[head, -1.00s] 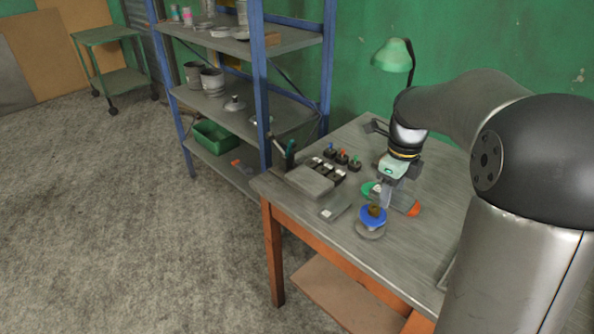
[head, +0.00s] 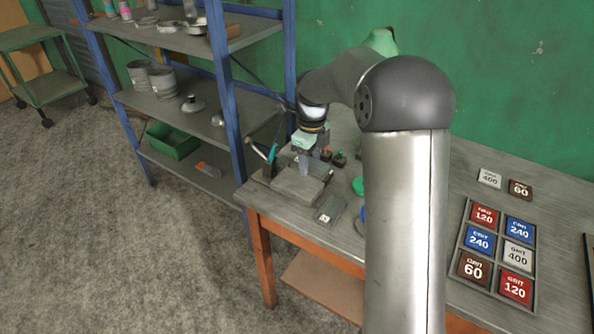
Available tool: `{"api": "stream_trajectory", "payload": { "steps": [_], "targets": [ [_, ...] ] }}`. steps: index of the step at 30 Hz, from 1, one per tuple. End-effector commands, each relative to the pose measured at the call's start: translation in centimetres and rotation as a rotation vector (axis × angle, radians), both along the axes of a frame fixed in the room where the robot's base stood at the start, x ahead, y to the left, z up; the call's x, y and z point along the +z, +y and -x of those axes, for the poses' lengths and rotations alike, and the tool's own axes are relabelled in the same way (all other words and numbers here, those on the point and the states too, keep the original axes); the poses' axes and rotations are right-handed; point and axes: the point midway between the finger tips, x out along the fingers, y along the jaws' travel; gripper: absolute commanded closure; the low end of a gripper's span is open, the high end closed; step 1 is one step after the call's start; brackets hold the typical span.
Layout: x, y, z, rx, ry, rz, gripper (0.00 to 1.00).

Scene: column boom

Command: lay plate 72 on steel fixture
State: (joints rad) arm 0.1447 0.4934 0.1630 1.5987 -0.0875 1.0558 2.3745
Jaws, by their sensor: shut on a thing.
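My gripper (head: 304,165) points down over the left part of the workbench, above or just behind a flat grey block (head: 297,187). It is shut on a small grey piece, mostly hidden by the fingers; no number is readable on it. I cannot tell whether it touches the block. A thin grey plate with a white tag (head: 329,210) lies on the bench in front of the block; its marking is too small to read. I cannot tell for certain which of these is the steel fixture.
Small dark pieces (head: 340,159) stand right of my gripper. A green disc (head: 358,186) lies beside my arm. A tray (head: 493,246) of coloured grit tiles and two loose tiles (head: 489,179) lie on the right. A blue-framed shelf (head: 228,115) stands left of the bench.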

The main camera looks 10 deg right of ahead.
Motion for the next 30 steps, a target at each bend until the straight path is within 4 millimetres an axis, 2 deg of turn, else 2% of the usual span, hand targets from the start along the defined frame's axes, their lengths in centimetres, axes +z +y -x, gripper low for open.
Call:
{"api": "stream_trajectory", "payload": {
  "steps": [6, 10, 17, 24, 30],
  "targets": [
    [-3.6, 1.6, -2.7, 0.001, 0.001, -0.001, 0.94],
    [-4.8, 2.0, -3.5, 0.000, -0.001, 0.001, 0.94],
    [-6.0, 2.5, -4.3, 0.001, 0.000, 0.000, 0.94],
    [-8.8, 2.4, -4.2, 0.001, -0.001, 0.000, 0.94],
    [-8.8, 2.4, -4.2, 0.000, -0.002, 0.001, 0.94]
  ]
}}
